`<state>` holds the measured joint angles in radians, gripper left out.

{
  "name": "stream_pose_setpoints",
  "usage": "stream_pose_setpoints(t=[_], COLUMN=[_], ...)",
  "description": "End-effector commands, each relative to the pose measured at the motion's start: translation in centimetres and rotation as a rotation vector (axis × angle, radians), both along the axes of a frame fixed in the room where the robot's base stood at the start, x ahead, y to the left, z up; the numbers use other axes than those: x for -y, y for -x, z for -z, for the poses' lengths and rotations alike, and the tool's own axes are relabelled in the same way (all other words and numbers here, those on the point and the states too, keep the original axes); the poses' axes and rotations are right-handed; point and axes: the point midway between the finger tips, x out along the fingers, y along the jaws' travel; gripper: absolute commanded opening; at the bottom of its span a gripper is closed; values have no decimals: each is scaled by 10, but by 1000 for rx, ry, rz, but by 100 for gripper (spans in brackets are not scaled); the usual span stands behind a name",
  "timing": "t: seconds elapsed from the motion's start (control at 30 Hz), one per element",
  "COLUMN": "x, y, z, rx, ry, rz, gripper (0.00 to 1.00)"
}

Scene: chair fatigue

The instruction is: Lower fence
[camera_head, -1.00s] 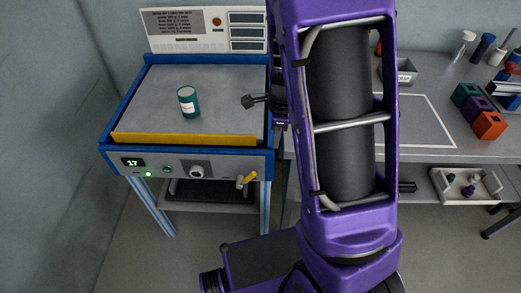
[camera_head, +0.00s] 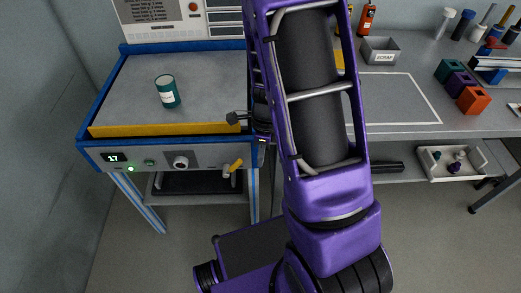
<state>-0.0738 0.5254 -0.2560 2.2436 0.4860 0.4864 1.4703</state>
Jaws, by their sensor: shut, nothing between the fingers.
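A yellow fence (camera_head: 165,128) stands along the front edge of the blue-framed grey table (camera_head: 205,82) at the left. A green can with a white label (camera_head: 167,91) stands upright on that table behind the fence. A yellow-handled lever (camera_head: 236,166) sits at the right end of the table's front panel (camera_head: 200,161). My gripper (camera_head: 232,118) is shut and empty, just at the fence's right end and above the lever. I cannot tell whether it touches the fence. My purple arm hides the table's right side.
The front panel has a lit display (camera_head: 115,158), a green button and a knob (camera_head: 181,162). A sign board (camera_head: 165,17) stands behind. At the right, a bench (camera_head: 400,105) holds a scrap bin (camera_head: 380,50) and coloured blocks (camera_head: 472,100). A white tray (camera_head: 452,162) is below.

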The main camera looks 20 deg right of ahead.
Motion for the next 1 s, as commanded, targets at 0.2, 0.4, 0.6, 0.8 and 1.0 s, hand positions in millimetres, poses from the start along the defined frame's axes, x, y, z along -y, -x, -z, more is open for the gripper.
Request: stream_pose_setpoints(t=[0.2,0.4,0.6,0.8,1.0], x=[-10,-30,-36,-35,-36], y=[-3,-15,-17,-17,-18], z=[34,23,20,20,18], rx=[3,3,1,1,-1], ry=[-1,0,0,0,7], rz=[-5,-3,-1,0,-2], gripper=[0,0,0,0,0])
